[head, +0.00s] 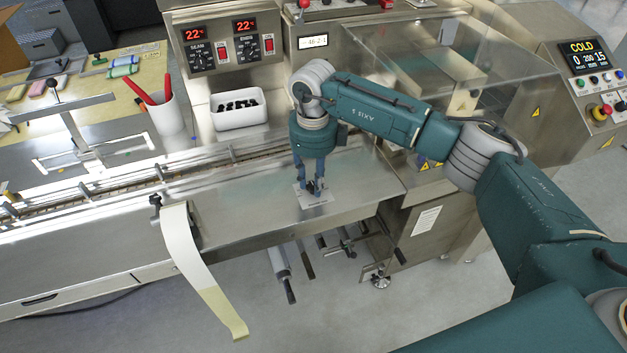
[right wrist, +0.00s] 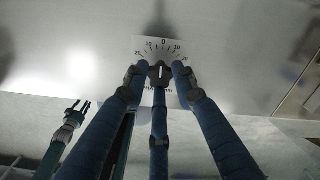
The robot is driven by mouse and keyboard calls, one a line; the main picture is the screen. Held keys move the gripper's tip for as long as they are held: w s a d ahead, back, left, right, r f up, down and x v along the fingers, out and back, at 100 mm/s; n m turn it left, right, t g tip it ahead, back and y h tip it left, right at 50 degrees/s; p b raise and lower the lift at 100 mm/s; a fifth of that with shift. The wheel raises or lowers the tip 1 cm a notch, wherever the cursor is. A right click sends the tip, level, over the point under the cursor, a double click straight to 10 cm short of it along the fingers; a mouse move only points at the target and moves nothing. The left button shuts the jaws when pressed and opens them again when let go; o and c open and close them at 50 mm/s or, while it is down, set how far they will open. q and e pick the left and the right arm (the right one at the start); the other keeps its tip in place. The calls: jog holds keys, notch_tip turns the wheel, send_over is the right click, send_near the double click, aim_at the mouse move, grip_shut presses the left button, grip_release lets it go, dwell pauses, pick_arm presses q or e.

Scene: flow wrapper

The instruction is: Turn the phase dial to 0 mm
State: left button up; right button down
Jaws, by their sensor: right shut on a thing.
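The phase dial is a white scale plate (head: 314,198) on the steel deck in the head view. The right wrist view shows its scale (right wrist: 163,45), with 0 at the top and 10 and 20 on both sides. Its dark knob (right wrist: 160,74) has a white pointer mark that looks upright, towards 0. My right gripper (head: 314,184) is above the plate, its blue fingers shut around the knob. The fingers hide the lower part of the plate.
A white bin of dark parts (head: 238,108) stands behind the deck. Temperature controllers (head: 208,50) are above it. A film strip (head: 196,262) hangs over the deck's front edge. A clear cover (head: 425,60) is behind my right arm. Bare deck lies left of the dial.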

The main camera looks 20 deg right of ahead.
aim_at(313, 184)
jog(key=c, duration=1.4)
grip_release()
jog(key=shift+w+a, duration=0.1)
jog(key=shift+w, duration=0.05)
notch_tip(313, 184, up, 12)
